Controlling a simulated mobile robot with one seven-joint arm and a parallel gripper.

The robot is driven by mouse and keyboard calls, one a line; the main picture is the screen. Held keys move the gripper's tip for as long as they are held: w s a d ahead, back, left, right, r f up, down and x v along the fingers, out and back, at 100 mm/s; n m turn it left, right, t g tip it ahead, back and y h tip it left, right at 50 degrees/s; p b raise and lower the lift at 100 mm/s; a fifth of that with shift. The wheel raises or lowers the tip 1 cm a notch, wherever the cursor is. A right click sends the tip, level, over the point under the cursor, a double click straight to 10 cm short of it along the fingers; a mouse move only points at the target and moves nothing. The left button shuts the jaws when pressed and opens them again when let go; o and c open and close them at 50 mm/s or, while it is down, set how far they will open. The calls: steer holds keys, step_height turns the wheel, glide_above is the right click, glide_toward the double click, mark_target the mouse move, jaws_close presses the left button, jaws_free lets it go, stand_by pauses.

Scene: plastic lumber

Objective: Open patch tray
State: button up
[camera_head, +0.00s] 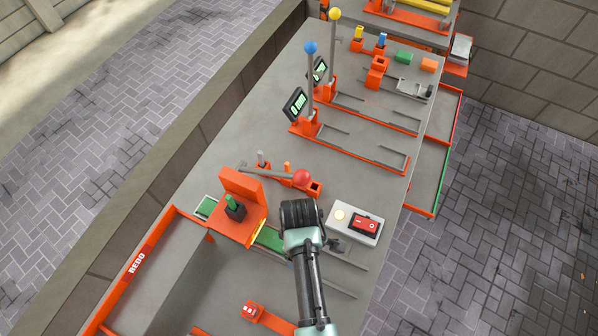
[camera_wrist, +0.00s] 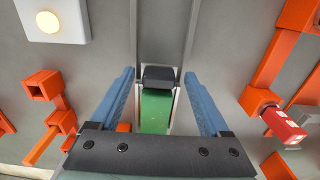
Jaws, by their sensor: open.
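In the wrist view, a green strip (camera_wrist: 156,112) with a black block (camera_wrist: 160,77) at its far end lies in a pale slot in the grey bench. It appears to be the patch tray. My gripper (camera_wrist: 158,75) is open, with one blue finger on each side of the black block and nothing gripped. I cannot tell whether the fingers touch it. In the head view, part of the green strip (camera_head: 269,238) shows between the orange stand (camera_head: 240,190) and my arm. My arm hides its near end and my fingers there.
A white box with a red switch (camera_head: 364,224) sits right of my arm. A lever with a red ball (camera_head: 302,177) is just beyond it. An orange-rimmed REDO bin (camera_head: 137,262) is at left. In the wrist view, orange brackets (camera_wrist: 43,86) stand on both sides.

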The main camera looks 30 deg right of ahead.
steer(key=shift+w+f, duration=0.15)
steer(key=shift+f, duration=0.15)
jaws_close()
stand_by(0.3)
stand_by(1.0)
